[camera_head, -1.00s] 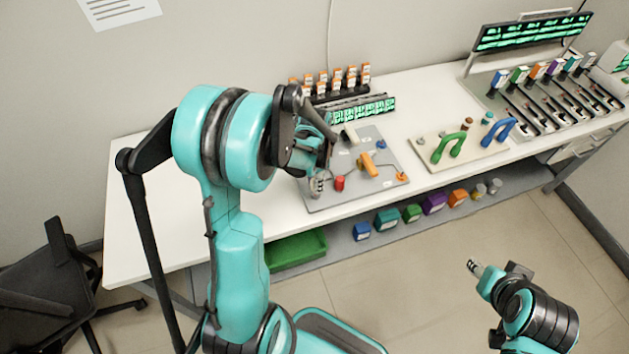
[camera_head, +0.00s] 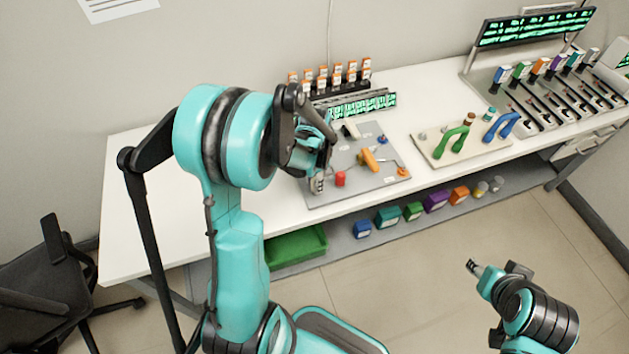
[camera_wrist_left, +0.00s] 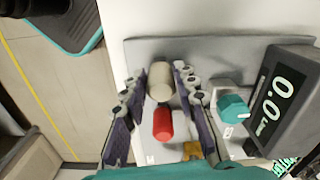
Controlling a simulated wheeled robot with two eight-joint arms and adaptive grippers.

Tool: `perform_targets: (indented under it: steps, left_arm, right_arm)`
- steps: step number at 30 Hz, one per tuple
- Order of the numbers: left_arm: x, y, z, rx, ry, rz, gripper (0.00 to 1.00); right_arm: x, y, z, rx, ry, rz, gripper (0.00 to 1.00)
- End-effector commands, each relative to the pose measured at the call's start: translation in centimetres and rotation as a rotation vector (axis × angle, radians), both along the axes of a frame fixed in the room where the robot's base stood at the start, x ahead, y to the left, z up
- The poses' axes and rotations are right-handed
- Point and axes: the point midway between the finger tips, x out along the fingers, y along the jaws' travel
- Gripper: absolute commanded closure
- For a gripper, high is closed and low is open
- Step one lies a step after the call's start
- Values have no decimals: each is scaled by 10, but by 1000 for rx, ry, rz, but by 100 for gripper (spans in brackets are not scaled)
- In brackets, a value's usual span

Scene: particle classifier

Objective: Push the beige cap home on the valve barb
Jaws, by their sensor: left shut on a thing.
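The beige cap (camera_wrist_left: 159,84) is a short beige cylinder between the two fingers of my left gripper (camera_wrist_left: 161,79) in the left wrist view. The gripper is shut on it, over the grey panel (camera_wrist_left: 190,48). In the head view my left gripper (camera_head: 318,184) is at the panel's front left, and its fingers hide the cap. The valve barb cannot be made out; whether the cap touches it cannot be told. My right gripper (camera_head: 474,267) hangs over the floor, far from the bench; its jaws are too small to read.
A red cylinder (camera_wrist_left: 163,123) stands close beside the cap. An orange handle (camera_head: 369,161) is further right on the panel. A teal knob (camera_wrist_left: 233,108) and a display reading 0.0 (camera_wrist_left: 274,105) are beside the fingers. Racks of vials (camera_head: 333,84) stand behind.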

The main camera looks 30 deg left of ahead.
Motion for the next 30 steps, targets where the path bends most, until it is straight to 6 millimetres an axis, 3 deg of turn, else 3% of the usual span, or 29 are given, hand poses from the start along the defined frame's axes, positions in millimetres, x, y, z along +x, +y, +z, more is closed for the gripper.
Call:
perform_targets:
  steps: [6,7,9,10,22,30]
  left_arm:
    - [0,0,-7,0,0,0,96]
    - [0,0,-7,0,0,0,69]
    - [0,0,-6,0,0,0,50]
    - [0,0,-6,0,0,0,47]
    - [0,0,3,0,0,0,47]
    - [-1,-1,57,0,0,0,47]
  right_arm:
    - [0,0,-6,0,0,0,59]
    - [0,0,-6,0,0,0,59]
    - [0,0,-5,0,0,0,59]
    - [0,0,-5,0,0,0,59]
    - [0,0,-5,0,0,0,59]
    - [0,0,-5,0,0,0,59]
